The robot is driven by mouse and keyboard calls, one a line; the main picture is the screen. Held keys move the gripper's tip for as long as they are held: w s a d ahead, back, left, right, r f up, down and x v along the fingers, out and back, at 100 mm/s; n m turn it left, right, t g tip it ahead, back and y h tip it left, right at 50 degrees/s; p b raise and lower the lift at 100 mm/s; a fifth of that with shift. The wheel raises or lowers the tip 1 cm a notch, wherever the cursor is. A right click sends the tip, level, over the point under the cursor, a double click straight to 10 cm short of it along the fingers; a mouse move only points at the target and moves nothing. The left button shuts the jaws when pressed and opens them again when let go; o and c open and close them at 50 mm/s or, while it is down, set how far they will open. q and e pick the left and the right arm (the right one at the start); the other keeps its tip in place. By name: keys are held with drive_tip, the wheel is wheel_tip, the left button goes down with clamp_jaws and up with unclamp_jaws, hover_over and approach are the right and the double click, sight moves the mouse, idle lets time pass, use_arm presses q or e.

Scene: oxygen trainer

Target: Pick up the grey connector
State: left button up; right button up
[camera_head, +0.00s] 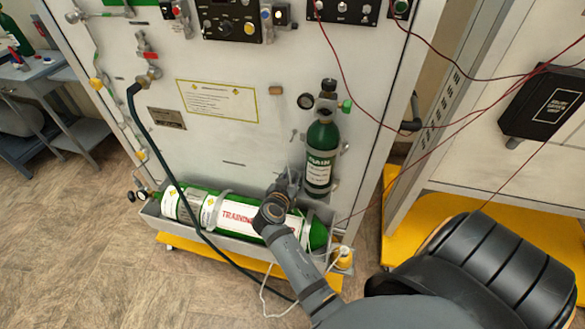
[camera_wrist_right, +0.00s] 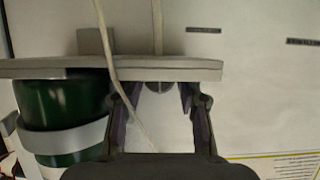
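My right gripper (camera_head: 286,181) is in front of the white panel, between the lying green cylinder marked TRAINING (camera_head: 235,216) and the small upright green cylinder (camera_head: 321,150). In the right wrist view its two fingers (camera_wrist_right: 159,92) are apart, with pale panel surface between them. A small dark grey rounded piece (camera_wrist_right: 160,87) shows between the fingertips, at the edge of a grey bar (camera_wrist_right: 60,68); I cannot tell whether it is the grey connector. I cannot make out the connector in the head view, where my gripper hides that spot. My left gripper is not in view.
A pale thin cord (camera_wrist_right: 108,50) crosses near the left finger, and a green cylinder with a grey band (camera_wrist_right: 65,135) is beside it. A dark hose (camera_head: 170,180) hangs across the lying cylinder.

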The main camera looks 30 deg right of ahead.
drive_tip(key=shift+s+a+f, duration=0.15)
drive_tip(key=shift+s+a, duration=0.05)
drive_tip(key=shift+s, duration=0.1)
drive_tip(key=shift+s+a+r, duration=0.15)
drive_tip(key=shift+a+r, duration=0.05)
drive_tip(key=shift+a, duration=0.05)
drive_tip(key=shift+c, duration=0.5)
drive_tip(key=c, duration=0.5)
clamp_jaws()
use_arm(q)
drive_tip(key=shift+s+a+f, duration=0.1)
drive_tip(key=shift+s+a, duration=0.15)
drive_tip(key=shift+a, duration=0.45)
drive_tip(key=shift+d, duration=0.15)
